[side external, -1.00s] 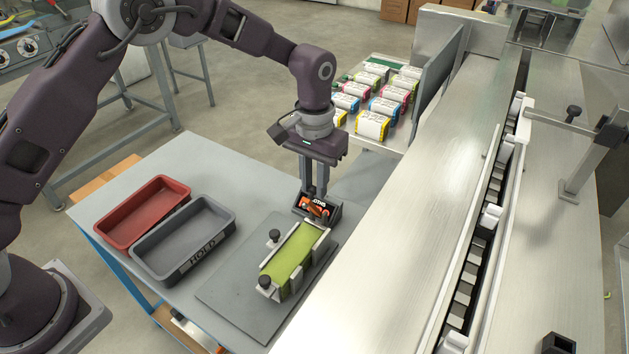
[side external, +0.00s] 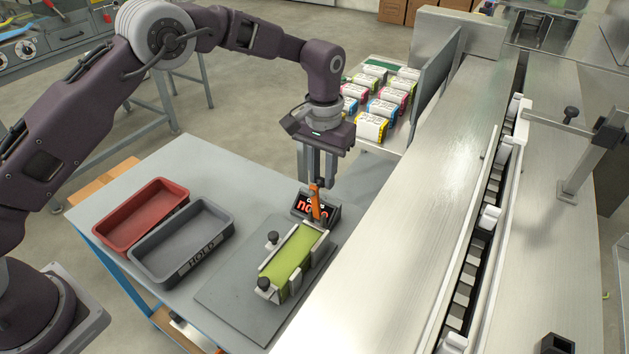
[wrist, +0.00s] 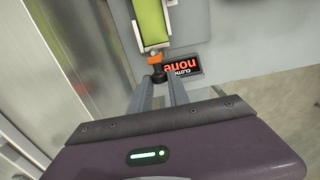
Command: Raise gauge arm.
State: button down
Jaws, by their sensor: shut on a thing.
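The orange gauge arm (side external: 315,204) stands nearly upright at the far end of the gauge fixture (side external: 265,283). In the wrist view the orange arm (wrist: 154,60) ends in a black knob (wrist: 158,77) between my fingertips. My gripper (side external: 317,184) is shut on this end of the gauge arm, above the fixture. A green strip (side external: 288,258) lies between the fixture's side walls; it also shows in the wrist view (wrist: 150,22). The small display (wrist: 184,66) behind the arm reads "CLOTHS none" in the wrist view.
A red tray (side external: 143,214) and a grey tray marked HOLD (side external: 190,262) stand left of the fixture, both empty. Several coloured packs (side external: 370,127) lie on a table behind. The steel conveyor bed (side external: 400,220) runs close along the right.

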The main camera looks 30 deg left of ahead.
jog(key=shift+w+f, duration=0.1)
jog(key=shift+w, duration=0.45)
jog(key=c, duration=1.3)
grip_release()
notch_tip(320, 180, up, 7)
jog(key=shift+s, duration=0.1)
